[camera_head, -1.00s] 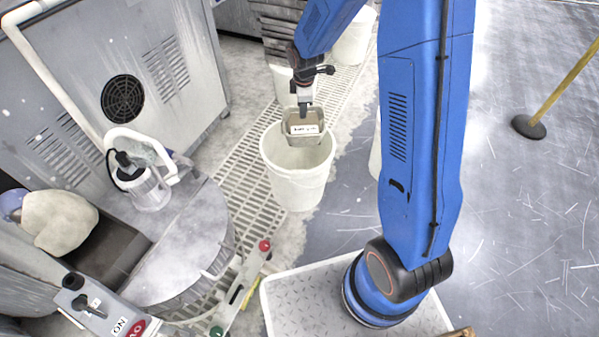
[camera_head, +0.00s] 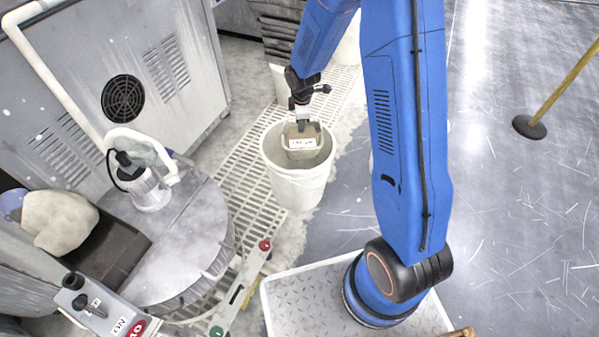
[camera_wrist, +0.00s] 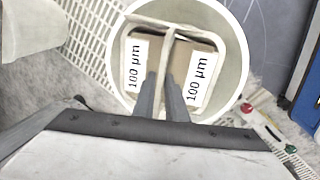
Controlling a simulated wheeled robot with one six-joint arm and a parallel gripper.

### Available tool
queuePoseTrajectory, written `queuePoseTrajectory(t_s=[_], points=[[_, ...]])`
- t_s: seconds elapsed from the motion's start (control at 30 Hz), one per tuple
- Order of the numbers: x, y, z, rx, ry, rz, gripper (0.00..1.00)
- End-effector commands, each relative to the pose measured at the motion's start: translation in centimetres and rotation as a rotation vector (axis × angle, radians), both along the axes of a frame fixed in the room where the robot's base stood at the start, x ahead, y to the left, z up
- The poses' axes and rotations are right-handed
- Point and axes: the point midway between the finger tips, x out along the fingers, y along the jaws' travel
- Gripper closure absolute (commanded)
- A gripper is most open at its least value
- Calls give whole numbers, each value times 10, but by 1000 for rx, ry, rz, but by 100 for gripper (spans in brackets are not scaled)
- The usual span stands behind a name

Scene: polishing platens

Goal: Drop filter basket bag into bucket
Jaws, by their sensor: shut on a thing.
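The filter basket (camera_head: 302,143) is a small grey-brown box with a white label. In the wrist view the basket (camera_wrist: 135,68) shows two white "100 µm" labels and a bar across its middle. My gripper (camera_head: 302,123) is shut on the basket's bar; in the wrist view the fingers (camera_wrist: 165,88) meet at it. The white bucket (camera_head: 297,188) stands on the floor below, and its rim (camera_wrist: 243,60) surrounds the basket in the wrist view. The basket is at the bucket's mouth, seemingly partly inside it. The bucket's bottom is hidden.
A slotted floor grating (camera_head: 245,165) runs beside the bucket. A round grey machine (camera_head: 180,240) with a pump (camera_head: 150,190) stands at left. More pale buckets are behind my arm.

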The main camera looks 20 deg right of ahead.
Motion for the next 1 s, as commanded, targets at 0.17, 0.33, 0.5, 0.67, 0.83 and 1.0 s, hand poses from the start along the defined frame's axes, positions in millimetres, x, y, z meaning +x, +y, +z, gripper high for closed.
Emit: queuePoseTrajectory(t_s=[0.17, 0.33, 0.5, 0.67, 0.83, 1.0], points=[[0, 0, 0, 0, 0, 0, 100], [0, 0, 0, 0, 0, 0, 66], [0, 0, 0, 0, 0, 0, 66], [0, 0, 4, 0, -1, 0, 66], [-3, 1, 22, 0, -3, 0, 66], [-9, 2, 50, 0, -4, 0, 66]])
